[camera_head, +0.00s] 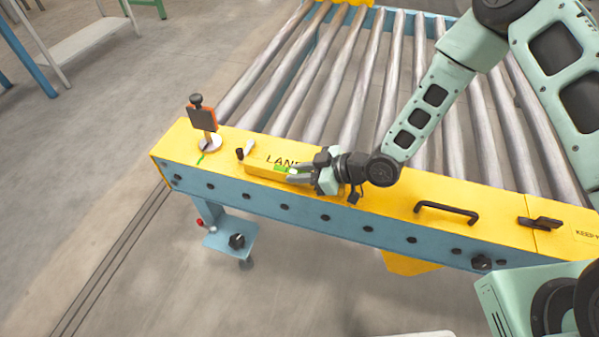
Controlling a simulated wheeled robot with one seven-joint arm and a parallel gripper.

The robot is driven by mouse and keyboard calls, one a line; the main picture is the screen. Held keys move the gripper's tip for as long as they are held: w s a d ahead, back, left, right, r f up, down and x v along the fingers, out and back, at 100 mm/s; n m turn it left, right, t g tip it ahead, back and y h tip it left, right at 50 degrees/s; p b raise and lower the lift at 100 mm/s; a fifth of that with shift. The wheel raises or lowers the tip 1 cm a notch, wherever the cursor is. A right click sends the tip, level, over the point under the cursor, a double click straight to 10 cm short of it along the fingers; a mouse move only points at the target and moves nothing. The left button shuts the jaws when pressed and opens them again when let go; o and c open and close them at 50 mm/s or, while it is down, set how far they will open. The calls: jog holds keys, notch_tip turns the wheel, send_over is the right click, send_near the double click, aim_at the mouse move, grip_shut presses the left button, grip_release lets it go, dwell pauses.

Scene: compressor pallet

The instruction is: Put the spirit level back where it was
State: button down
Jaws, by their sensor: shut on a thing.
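The spirit level (264,168) is a yellow bar with a green vial. It lies lengthwise along the yellow top of the conveyor's side rail, in front of the black lettering there. I cannot tell whether it rests on the rail or is held just above it. My gripper (298,174) reaches in from the right and is shut on the spirit level near the green vial. The gripper hides the right part of the level and the end of the lettering.
The yellow rail (385,200) carries an orange-framed dark plate (202,118) on a stand, a small black-and-white knob piece (246,150), a black handle (447,210) and a black latch (540,222). Metal rollers (325,85) lie behind. A blue bracket (232,240) hangs below.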

jog(key=shift+f, duration=0.15)
jog(key=c, duration=1.3)
grip_release()
jog(key=shift+o, duration=0.2)
